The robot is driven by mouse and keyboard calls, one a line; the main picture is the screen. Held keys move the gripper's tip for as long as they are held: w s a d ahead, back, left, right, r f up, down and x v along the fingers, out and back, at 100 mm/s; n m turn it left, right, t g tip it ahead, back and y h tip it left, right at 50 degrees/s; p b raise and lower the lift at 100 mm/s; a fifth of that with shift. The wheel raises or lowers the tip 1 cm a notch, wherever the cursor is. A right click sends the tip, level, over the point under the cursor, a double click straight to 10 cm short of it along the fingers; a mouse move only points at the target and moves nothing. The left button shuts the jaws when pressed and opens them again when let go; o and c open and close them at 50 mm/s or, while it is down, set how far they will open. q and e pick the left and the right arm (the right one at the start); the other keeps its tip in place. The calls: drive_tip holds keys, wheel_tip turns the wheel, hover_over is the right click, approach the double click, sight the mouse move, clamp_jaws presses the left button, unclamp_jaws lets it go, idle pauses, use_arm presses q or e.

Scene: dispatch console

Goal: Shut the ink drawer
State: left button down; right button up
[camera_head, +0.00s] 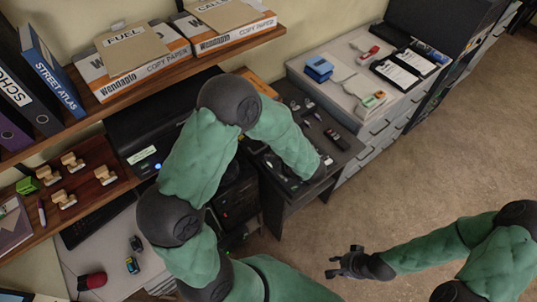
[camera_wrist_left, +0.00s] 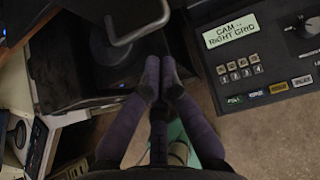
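I cannot make out for certain which part is the ink drawer. A black printer-like machine (camera_head: 150,128) with a small lit label and a blue light stands under the shelf, partly behind my left arm. In the left wrist view, a dark box (camera_wrist_left: 75,75) lies beyond my left gripper (camera_wrist_left: 161,73), with a grey bent bar (camera_wrist_left: 138,28) above it. The gripper's two dark fingers have their tips together, with nothing seen between them. In the head view the left fingers are hidden by the forearm. My right gripper (camera_head: 333,265) is open and empty above the floor.
A dark control panel (camera_wrist_left: 255,60) with a screen and buttons is close right of the left gripper. A grey drawer cabinet (camera_head: 365,148) stands at the right of the head view. A wooden shelf (camera_head: 232,48) overhangs the machine. Floor (camera_head: 440,150) is clear on the right.

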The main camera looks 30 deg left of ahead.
use_arm(q)
drive_tip(key=shift+w+a+r, duration=0.15)
drive_tip(key=shift+w+a, duration=0.1)
drive_tip(key=shift+a, duration=0.35)
drive_tip(key=w+a+b, duration=0.1)
drive_tip(key=a, duration=0.3)
drive_tip(key=w+a+b, duration=0.1)
drive_tip(key=w+a, duration=0.1)
drive_tip(key=a, duration=0.3)
drive_tip(key=w+a+b, duration=0.1)
drive_tip(key=w+a, duration=0.1)
drive_tip(key=a, duration=0.2)
drive_tip(key=shift+w+a+b, duration=0.25)
drive_tip(key=shift+b, duration=0.15)
drive_tip(key=shift+w+a, duration=0.2)
drive_tip(key=shift+a, duration=0.35)
drive_tip(key=shift+r, duration=0.1)
